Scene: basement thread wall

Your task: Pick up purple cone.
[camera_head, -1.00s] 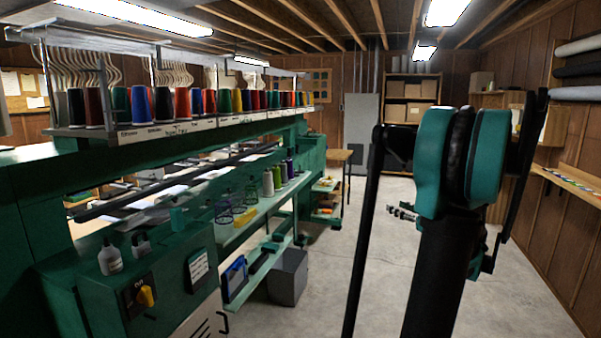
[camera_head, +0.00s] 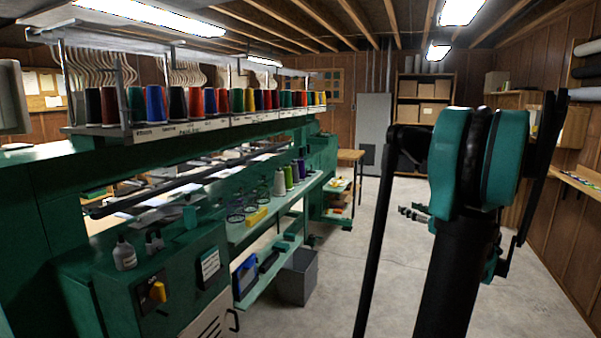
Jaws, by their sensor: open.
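A purple cone (camera_head: 301,168) stands upright on the green shelf (camera_head: 262,217) of the long green machine, left of centre. It is at the far end of a short row, beside an olive-green cone (camera_head: 288,177) and a pale cone (camera_head: 279,183). It is small in the picture, and a second dark purple cone may stand close beside it. My gripper (camera_head: 413,213) shows only as small dark fingers beside my arm on the right. It is open and apart from the cone, to its right in the picture; most of it is hidden behind my arm.
A rack (camera_head: 208,125) of many coloured cones runs above the shelf. A yellow block (camera_head: 256,216) and wire rings lie nearer on the shelf. A grey bin (camera_head: 298,277) stands on the floor below.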

